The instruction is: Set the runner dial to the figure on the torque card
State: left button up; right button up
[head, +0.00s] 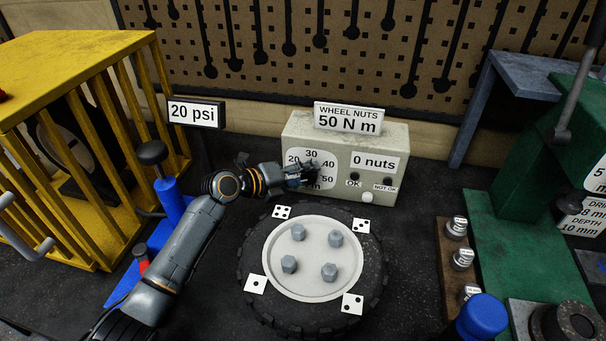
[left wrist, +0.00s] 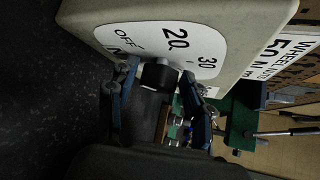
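The torque card (head: 347,118) reads "WHEEL NUTS 50 N m" and stands on top of the beige runner box (head: 294,129). The dial's white scale (head: 311,154) shows 30, 40 and 50 in the head view, and OFF, 20 and 30 in the left wrist view (left wrist: 176,36). My left gripper (head: 304,176) is at the dial and hides its knob in the head view. In the left wrist view the dark knob (left wrist: 160,76) sits between my two spread fingers; whether they touch it is unclear. The knob's pointer cannot be read. My right gripper is not in view.
The box's display (head: 374,162) reads "0 nuts" above OK and NOT OK lamps. A tyre (head: 373,279) with several nuts lies in front. A "20 psi" sign (head: 194,114) and yellow cage (head: 85,51) are left; a green machine (head: 539,150) is right.

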pick_arm(q)
jog(key=c, duration=0.7)
jog(key=shift+f+m+y+b, duration=0.15)
jog(key=shift+m+y+b, duration=0.15)
jog(key=shift+b, duration=0.95)
jog(key=shift+y+b, duration=0.3)
jog(key=shift+b, duration=0.05)
jog(key=shift+r+m, duration=0.2)
jog(key=shift+m, duration=0.2)
jog(key=shift+r+y, duration=0.2)
jog(key=shift+y, duration=0.3)
jog(key=shift+d+r+m+y+p, duration=0.15)
jog(key=shift+m+y+p, duration=0.4)
jog(key=shift+p, duration=0.25)
jog(key=shift+d+m+y+p, duration=0.15)
jog(key=shift+m+y+p, duration=0.2)
jog(key=shift+y+p, duration=0.55)
jog(key=shift+p, duration=0.3)
